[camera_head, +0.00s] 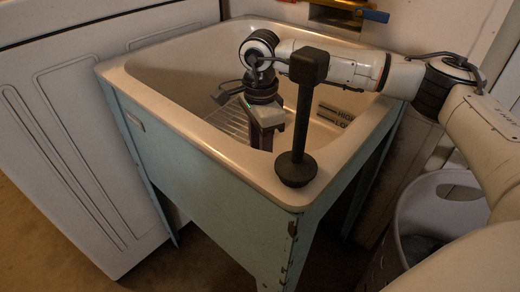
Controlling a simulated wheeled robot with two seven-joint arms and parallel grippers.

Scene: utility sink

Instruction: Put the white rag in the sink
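The sink (200,110) is a deep cream utility basin on a pale blue-green stand. My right arm reaches in from the right across it. My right gripper (264,138) points down at the near side of the basin, close to the front rim. Its fingertips are hidden or too dark to show whether they are apart. I cannot make out the white rag anywhere in this view. Any cloth behind or below the gripper is hidden. My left gripper is not in view.
A black plunger-like object (302,120) stands upright at the sink's near right corner, just right of my gripper. A white appliance (70,130) is at the left. A white basket (440,195) with dark contents stands at the right. A blue-handled fixture (374,16) is behind the sink.

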